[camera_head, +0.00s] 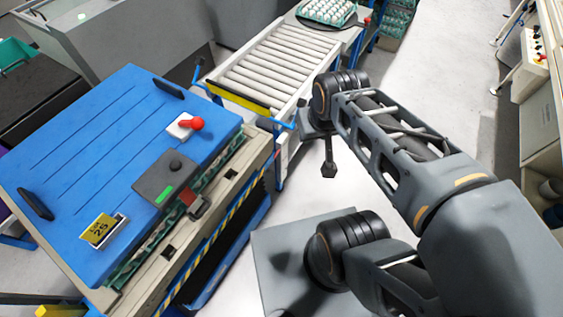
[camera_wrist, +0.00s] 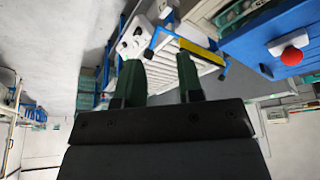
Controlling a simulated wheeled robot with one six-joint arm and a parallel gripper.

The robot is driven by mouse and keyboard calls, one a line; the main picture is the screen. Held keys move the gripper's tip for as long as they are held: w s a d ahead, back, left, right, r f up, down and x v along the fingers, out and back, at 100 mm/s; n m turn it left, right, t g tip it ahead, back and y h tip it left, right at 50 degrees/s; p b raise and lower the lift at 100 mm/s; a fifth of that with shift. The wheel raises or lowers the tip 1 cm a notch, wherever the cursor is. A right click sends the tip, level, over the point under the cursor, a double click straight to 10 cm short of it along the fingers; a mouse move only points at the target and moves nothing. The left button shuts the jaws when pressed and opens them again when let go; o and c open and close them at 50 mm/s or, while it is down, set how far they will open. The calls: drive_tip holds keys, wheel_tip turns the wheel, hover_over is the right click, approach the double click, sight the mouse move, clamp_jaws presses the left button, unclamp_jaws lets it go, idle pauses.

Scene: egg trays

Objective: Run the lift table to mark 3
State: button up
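My gripper (camera_wrist: 158,70) shows in the wrist view as two dark green fingers standing apart, with nothing held between them. A blue-topped table unit (camera_head: 75,135) stands at the left in the head view. Its top carries a grey box (camera_head: 166,177) with a black knob and a green display, a red-knobbed lever (camera_head: 196,123) on a white plate, and a yellow sign (camera_head: 98,229) reading 25. The red knob also shows at the right in the wrist view (camera_wrist: 291,55), apart from my fingers. I cannot read any mark for the lift height.
A bench (camera_head: 541,120) stands at the right. Pale floor (camera_head: 440,90) lies between.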

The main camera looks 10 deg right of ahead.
drive_tip(key=shift+c, duration=0.4)
clamp_jaws()
idle(1.3)
